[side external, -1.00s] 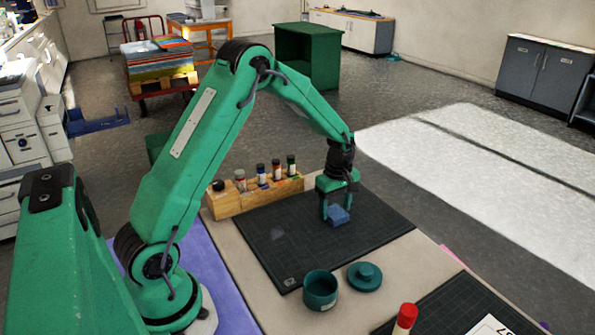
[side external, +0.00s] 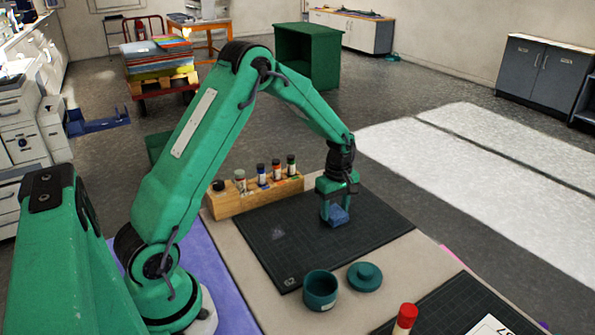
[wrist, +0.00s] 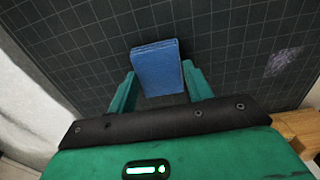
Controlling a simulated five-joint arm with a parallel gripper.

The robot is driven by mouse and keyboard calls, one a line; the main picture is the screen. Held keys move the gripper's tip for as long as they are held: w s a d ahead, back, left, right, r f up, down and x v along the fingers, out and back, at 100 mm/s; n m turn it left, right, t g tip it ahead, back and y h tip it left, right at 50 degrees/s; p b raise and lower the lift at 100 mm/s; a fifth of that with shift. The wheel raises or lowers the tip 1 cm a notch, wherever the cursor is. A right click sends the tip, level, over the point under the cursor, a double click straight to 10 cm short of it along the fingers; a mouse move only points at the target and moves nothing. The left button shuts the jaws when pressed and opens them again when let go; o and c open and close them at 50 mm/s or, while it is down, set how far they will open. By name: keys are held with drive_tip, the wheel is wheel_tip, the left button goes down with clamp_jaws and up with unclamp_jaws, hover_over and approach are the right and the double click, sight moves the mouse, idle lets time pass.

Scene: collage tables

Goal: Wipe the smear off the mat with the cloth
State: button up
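The blue cloth (side external: 339,216) is a small folded block at the right part of the dark gridded mat (side external: 290,262). My gripper (side external: 336,208) points down over it. The smear (side external: 278,235) is a faint pale patch on the mat, left of the cloth in the side view. It shows at the right in the wrist view (wrist: 283,62).
A wooden rack (side external: 256,194) with several small bottles stands along the mat's back left edge. A teal pot (side external: 320,291) and its lid (side external: 364,276) sit at the mat's front edge. A red-capped bottle (side external: 404,322) and a second dark mat (side external: 436,312) are nearer the camera.

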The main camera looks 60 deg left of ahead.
sight(331, 212)
drive_tip(key=shift+r, duration=0.3)
drive_tip(key=shift+r, duration=2.2)
drive_tip(key=shift+o, duration=0.3)
drive_tip(key=shift+s+a, duration=0.3)
drive_tip(key=shift+s, duration=0.15)
drive_tip(key=shift+c, duration=0.6)
drive_tip(key=s+a, duration=0.1)
drive_tip(key=s, duration=0.1)
drive_tip(key=s+a, duration=0.1)
drive_tip(key=s, duration=0.2)
drive_tip(key=s+a, duration=0.1)
drive_tip(key=s, duration=0.1)
drive_tip(key=shift+s+a+r, duration=0.15)
drive_tip(key=shift+r, duration=0.05)
drive_tip(key=s, duration=0.2)
drive_tip(key=s+a, duration=0.1)
drive_tip(key=s, duration=0.5)
drive_tip(key=shift+a+f, duration=0.15)
drive_tip(key=shift+a, duration=0.1)
drive_tip(key=shift+s, duration=0.45)
